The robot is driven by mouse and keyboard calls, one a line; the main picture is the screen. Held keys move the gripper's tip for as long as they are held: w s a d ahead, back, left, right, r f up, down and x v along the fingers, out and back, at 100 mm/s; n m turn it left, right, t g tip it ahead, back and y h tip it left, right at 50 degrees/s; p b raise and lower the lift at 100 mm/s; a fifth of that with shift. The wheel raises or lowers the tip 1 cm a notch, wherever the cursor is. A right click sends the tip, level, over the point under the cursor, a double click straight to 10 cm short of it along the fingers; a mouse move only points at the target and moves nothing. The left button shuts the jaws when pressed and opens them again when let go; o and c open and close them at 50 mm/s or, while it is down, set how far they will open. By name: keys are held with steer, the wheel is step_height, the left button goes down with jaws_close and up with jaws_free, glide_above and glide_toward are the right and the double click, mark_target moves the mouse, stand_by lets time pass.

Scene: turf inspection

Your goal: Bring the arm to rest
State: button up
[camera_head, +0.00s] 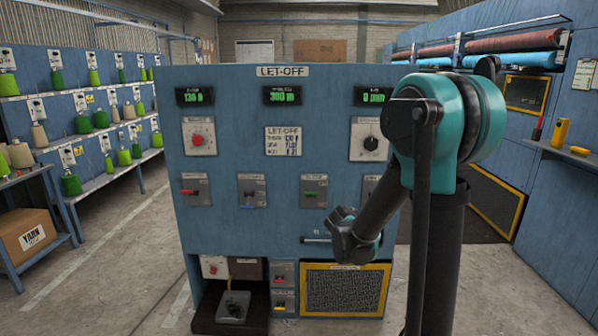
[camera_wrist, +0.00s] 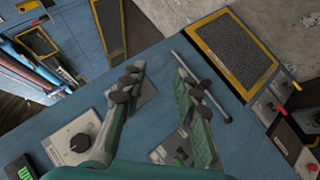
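My arm is bent in front of the blue LET-OFF panel (camera_head: 235,135), with its teal elbow high and its forearm angled down to the left. My gripper (camera_head: 346,222) is near the lower part of the panel, beside a horizontal bar handle (camera_head: 315,240). In the wrist view, the two fingers of my gripper (camera_wrist: 159,84) stand apart with nothing held between them. The bar handle (camera_wrist: 224,114) passes behind the right finger there; I cannot tell whether they touch. My forearm and wrist hide part of the panel.
The panel carries knobs, switches and a yellow-framed mesh grille (camera_head: 343,289). A dark recess with a grey box (camera_head: 233,307) is at lower left. Yarn shelves (camera_head: 92,105) stand at left and a blue wall with rolls (camera_head: 500,45) at right. Concrete floor is clear left of the panel.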

steer(key=s+a+f+m+g+y, duration=0.1)
steer(key=s+a+f+y, duration=0.1)
steer(key=s, duration=0.7)
steer(key=s+a+f+m+g+y, duration=0.1)
steer(key=s+f+y, duration=0.2)
steer(key=s, duration=0.6)
steer(key=s+a+f+m+g+y, duration=0.1)
steer(key=s+a+f+g+y, duration=0.1)
steer(key=s, duration=0.7)
steer(key=shift+a+f, duration=0.3)
steer(key=shift+f, duration=0.05)
